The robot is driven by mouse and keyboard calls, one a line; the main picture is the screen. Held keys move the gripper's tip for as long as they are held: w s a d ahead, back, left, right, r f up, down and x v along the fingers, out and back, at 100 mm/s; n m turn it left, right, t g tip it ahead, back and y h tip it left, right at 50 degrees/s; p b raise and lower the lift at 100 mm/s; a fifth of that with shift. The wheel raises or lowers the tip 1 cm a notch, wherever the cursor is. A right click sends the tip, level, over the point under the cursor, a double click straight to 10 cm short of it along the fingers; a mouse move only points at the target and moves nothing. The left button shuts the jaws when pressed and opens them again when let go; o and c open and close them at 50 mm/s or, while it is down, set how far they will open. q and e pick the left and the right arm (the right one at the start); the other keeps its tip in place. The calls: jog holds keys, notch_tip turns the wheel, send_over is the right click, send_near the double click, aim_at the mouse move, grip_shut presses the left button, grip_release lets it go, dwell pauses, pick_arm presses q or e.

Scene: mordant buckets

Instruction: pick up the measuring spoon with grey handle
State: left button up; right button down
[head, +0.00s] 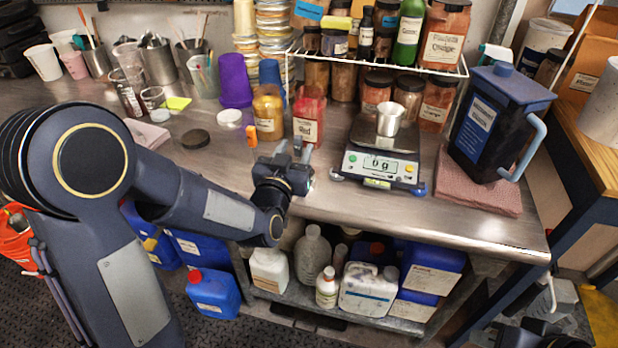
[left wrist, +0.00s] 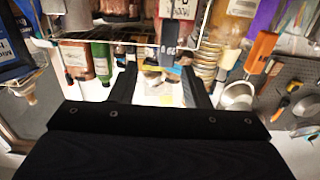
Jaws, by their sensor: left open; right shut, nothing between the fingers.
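My left gripper (head: 291,150) is over the steel bench, in front of a red jar (head: 309,112) and left of the scale. Its two fingers are apart in the left wrist view (left wrist: 158,88), and I see nothing held between them. The gripper and forearm cover part of the bench's front edge. My right gripper (head: 540,330) shows only in part at the bottom right corner of the head view, away from the bench, and is shut.
A dark pitcher (head: 497,125) stands on a folded pink cloth (head: 470,190). Jars and a wire rack (head: 455,72) line the back. The bench's front right (head: 420,222) is clear.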

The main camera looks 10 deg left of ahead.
aim_at(297, 140)
pick_arm(q)
jog(key=w, duration=0.2)
jog(key=w+p, duration=0.1)
jog(key=w, duration=0.1)
jog(key=w+p, duration=0.1)
jog(key=shift+w+a+r, duration=0.1)
jog(key=shift+w+a, duration=0.15)
jog(key=shift+w, duration=0.6)
grip_shut()
